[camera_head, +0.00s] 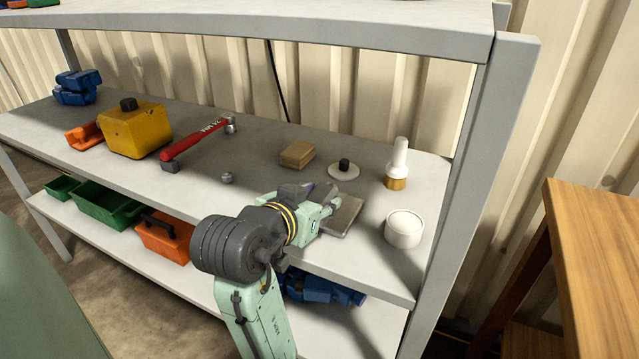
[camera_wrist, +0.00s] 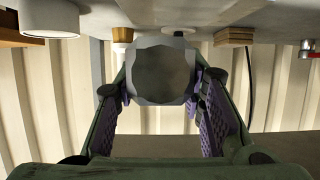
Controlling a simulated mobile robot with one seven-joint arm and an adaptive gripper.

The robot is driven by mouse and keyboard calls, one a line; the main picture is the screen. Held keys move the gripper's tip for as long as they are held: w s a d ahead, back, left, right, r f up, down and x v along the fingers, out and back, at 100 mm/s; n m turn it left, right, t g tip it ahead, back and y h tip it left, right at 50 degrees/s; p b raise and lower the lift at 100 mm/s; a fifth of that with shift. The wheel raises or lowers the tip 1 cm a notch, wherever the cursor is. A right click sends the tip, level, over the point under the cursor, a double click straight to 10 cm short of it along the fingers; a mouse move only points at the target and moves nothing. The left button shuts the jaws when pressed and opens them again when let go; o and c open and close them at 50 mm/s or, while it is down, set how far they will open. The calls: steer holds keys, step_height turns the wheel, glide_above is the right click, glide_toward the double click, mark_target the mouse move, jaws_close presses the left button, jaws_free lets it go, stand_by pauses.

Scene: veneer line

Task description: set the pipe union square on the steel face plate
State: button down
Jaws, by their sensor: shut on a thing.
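The steel face plate (camera_head: 343,216) is a flat grey square lying on the upper shelf, just beyond my gripper in the head view. My gripper (camera_head: 322,208) reaches in low over the shelf beside it and covers part of the plate. In the wrist view the pipe union (camera_wrist: 163,75) is a dark grey, many-sided piece with a broad flat face. My gripper (camera_wrist: 161,100) is shut on it, with a purple-padded finger on each side. In the head view the union is mostly hidden by the gripper. I cannot tell whether it touches the plate.
A white round tub (camera_head: 404,229) stands right of the plate. A red-handled tool (camera_head: 195,141) lies left. A shelf post (camera_head: 470,180) bounds the right.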

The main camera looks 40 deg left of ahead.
steer(key=w+a, duration=0.1)
steer(key=w, duration=0.1)
steer(key=w+a, duration=0.2)
steer(key=w+a+p, duration=0.1)
steer(key=w, duration=0.1)
steer(key=shift+a+f, duration=0.2)
steer(key=shift+w+a+f+p, duration=0.15)
steer(key=shift+f+p, duration=0.2)
steer(key=shift+f, duration=0.6)
steer(key=shift+w+a+f+p, duration=0.1)
steer(key=shift+f+p, duration=0.2)
steer(key=shift+f, duration=0.6)
steer(key=shift+f, duration=0.15)
steer(key=c, duration=1.1)
jaws_free()
steer(key=shift+o, duration=0.2)
